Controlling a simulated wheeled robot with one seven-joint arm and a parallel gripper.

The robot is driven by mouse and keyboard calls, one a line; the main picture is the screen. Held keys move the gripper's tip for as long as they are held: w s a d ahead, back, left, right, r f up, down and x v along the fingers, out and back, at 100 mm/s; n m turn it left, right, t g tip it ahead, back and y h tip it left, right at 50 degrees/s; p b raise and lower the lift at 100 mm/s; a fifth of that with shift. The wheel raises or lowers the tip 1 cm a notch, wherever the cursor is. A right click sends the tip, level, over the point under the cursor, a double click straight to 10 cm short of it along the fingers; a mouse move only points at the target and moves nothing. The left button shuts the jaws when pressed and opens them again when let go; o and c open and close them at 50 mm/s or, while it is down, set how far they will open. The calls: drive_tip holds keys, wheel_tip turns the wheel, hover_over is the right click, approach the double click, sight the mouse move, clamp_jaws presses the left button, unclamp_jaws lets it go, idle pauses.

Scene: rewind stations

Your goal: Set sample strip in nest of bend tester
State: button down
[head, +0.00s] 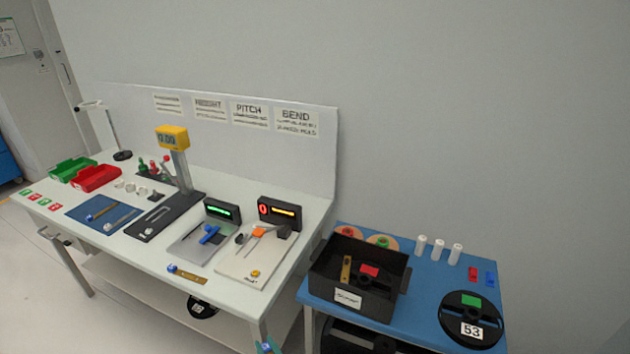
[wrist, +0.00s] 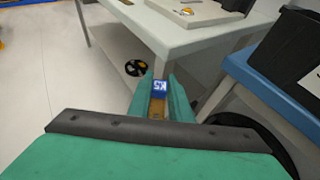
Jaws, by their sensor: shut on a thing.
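My gripper (wrist: 160,92) has green fingers shut on a brass-coloured strip with a blue tag (wrist: 159,86), marked with white characters. In the head view only a bit of my gripper (head: 268,348) shows at the bottom edge, below the white table's front right corner. The held strip is not clear there. The bend tester (head: 240,266) is the rightmost station on the white table, under the BEND sign. It has a pale base, an orange part (head: 258,233) and a dark display (head: 280,212) lit yellow. Its nest is too small to make out. My gripper is well apart from it.
Another brass strip with a blue end (head: 188,274) lies at the white table's front edge. A neighbouring station (head: 200,245) has a green-lit display. A blue table (head: 425,290) at the right carries a black bin (head: 375,295) and a reel (head: 472,318). Floor left of my gripper is clear.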

drive_tip(key=s+d+f+m+h, duration=0.2)
drive_tip(key=d+f+h, duration=0.1)
drive_tip(key=d+f, duration=0.3)
drive_tip(key=s+d+f+m+t+h, duration=0.1)
drive_tip(key=s+d+f+m+h, duration=0.1)
drive_tip(key=d+f, duration=0.5)
wheel_tip(320, 180, down, 4)
drive_tip(key=shift+r+m+t+h, duration=0.25)
drive_tip(key=shift+m+t+h, duration=0.05)
drive_tip(key=shift+m+h, duration=0.45)
drive_tip(key=shift+s, duration=0.1)
drive_tip(key=shift+d, duration=0.15)
